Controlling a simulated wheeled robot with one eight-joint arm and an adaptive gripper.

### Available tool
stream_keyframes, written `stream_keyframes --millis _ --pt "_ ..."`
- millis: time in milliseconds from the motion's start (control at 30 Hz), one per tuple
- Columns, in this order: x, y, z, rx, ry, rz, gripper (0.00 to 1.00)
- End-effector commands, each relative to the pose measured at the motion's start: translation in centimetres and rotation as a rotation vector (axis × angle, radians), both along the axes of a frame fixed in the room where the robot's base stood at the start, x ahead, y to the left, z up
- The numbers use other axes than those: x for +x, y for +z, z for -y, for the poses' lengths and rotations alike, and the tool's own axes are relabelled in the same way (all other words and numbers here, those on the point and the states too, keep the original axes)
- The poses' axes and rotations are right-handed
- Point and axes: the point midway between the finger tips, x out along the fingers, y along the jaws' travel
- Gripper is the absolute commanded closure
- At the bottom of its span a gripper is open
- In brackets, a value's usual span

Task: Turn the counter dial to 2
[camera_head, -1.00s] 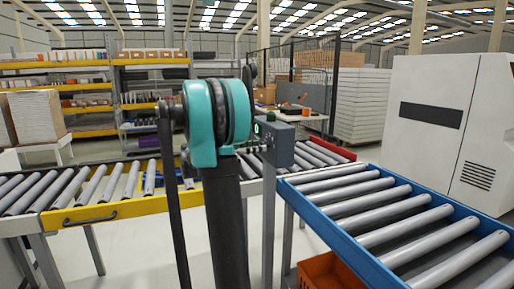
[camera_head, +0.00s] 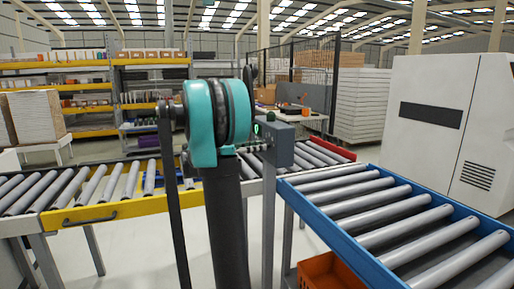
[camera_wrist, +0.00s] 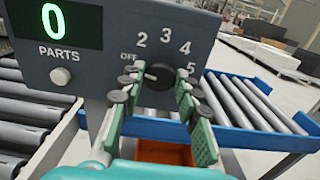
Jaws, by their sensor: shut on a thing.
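The counter box (camera_wrist: 105,30) is a grey panel filling the upper part of the wrist view. Its display (camera_wrist: 52,23) shows a green 0 above the word PARTS and a pale round button (camera_wrist: 61,76). The black dial (camera_wrist: 160,77) is on the right of the panel, ringed by OFF, 2, 3, 4 and 5. A pale mark on the dial points left, below OFF. My gripper (camera_wrist: 158,84) is shut on the dial, with green-padded fingers on its left and right sides. In the head view the counter box (camera_head: 278,146) stands on a post; my arm hides the gripper.
A blue-framed roller conveyor (camera_head: 400,215) is to the right, with an orange bin (camera_head: 328,272) below it. A yellow-framed roller conveyor (camera_head: 100,212) is to the left. A white machine (camera_head: 450,135) stands at the far right.

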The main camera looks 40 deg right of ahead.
Motion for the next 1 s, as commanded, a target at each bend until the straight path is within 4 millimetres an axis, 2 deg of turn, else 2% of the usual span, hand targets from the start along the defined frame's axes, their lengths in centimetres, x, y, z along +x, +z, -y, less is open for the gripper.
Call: stream_keyframes --millis 267,700,1000 --pt "-0.07 -0.01 0.02 -0.035 0.000 0.144 0.97" --pt "-0.18 -0.05 0.00 -0.114 0.000 0.474 0.97" --pt "-0.23 -0.09 -0.01 -0.148 0.000 0.614 0.97"
